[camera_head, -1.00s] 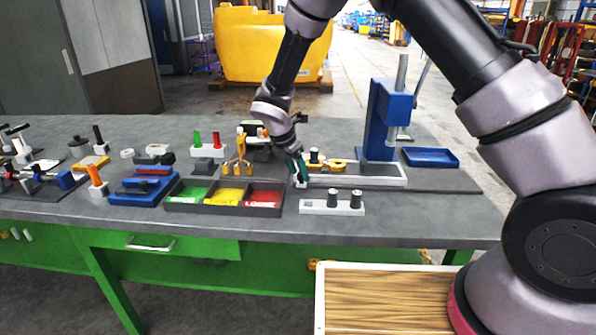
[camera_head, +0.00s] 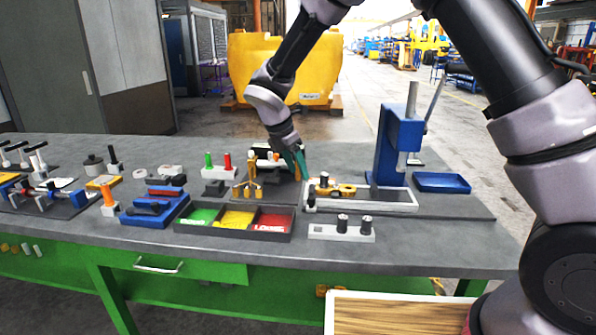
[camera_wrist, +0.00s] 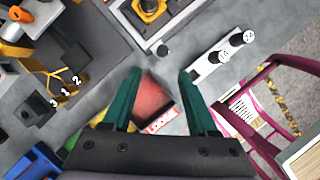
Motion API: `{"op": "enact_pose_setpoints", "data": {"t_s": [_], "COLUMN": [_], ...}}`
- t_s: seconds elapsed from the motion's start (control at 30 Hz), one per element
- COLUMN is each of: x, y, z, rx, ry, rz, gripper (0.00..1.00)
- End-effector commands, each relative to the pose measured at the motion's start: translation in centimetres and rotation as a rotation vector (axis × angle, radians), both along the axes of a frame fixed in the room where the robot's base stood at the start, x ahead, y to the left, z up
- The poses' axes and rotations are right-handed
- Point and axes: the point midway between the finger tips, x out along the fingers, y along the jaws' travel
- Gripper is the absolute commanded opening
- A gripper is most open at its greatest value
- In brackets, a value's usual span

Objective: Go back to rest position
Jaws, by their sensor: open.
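The white block with two dark cylinders (camera_wrist: 222,55) lies to the right of the fingers there.
The blue press (camera_head: 388,140) stands on the bench with a white fixture (camera_head: 400,205) before it and a blue tray (camera_head: 441,182) to its right. The three-colour tray (camera_head: 235,232) is at the front. Several tools crowd the left. A yellow bin (camera_head: 262,65) stands behind.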

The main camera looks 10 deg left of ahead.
Motion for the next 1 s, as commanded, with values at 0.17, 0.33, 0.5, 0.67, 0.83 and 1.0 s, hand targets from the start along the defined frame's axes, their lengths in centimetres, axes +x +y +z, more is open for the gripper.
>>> {"op": "enact_pose_setpoints", "data": {"t_s": [0.17,0.33,0.5,0.67,0.83,1.0], "x": [0.3,0.7,-0.5,-3.3,-7.6,-12.6], "y": [-0.9,-6.2,-13.9,-20.5,-26.3,-30.6], "z": [1.0,6.4,13.1,18.0,21.8,24.0], "rx": [0.023,0.159,0.364,0.557,0.770,0.994], "ry": [-0.009,-0.055,-0.118,-0.170,-0.216,-0.242], "rz": [-0.048,-0.332,-0.764,-1.168,-1.587,-1.987], "gripper": [0.59,0.59,0.59,0.59,0.59,0.59]}}
